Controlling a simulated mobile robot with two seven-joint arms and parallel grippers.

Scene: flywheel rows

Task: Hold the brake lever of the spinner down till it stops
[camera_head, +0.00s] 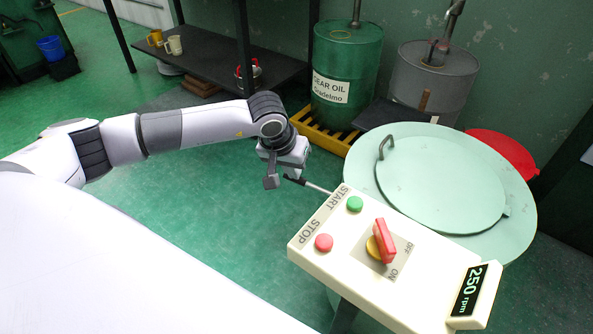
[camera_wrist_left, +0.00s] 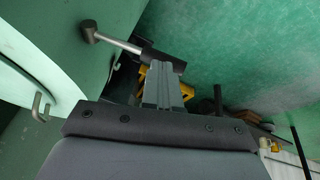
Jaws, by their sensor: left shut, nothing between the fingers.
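The spinner is a pale green round drum (camera_head: 520,215) with a lid, at the right of the head view. Its brake lever (camera_head: 318,188) is a thin metal rod with a dark grip, sticking out left of the control box. In the left wrist view the lever (camera_wrist_left: 118,41) runs from a dark round pivot to its dark grip. My left gripper (camera_head: 294,173) is shut and empty, right at the grip. In the wrist view its grey fingers (camera_wrist_left: 163,78) overlap the grip; I cannot tell how firmly they touch. My right gripper is not in view.
The cream control box (camera_head: 340,262) carries a green START button (camera_head: 355,204), a red STOP button (camera_head: 324,242), a red switch (camera_head: 384,242) and a display (camera_head: 468,291) reading 250 rpm. Oil drums (camera_head: 346,75) and a dark shelf (camera_head: 205,65) stand behind. Green floor lies open left of the box.

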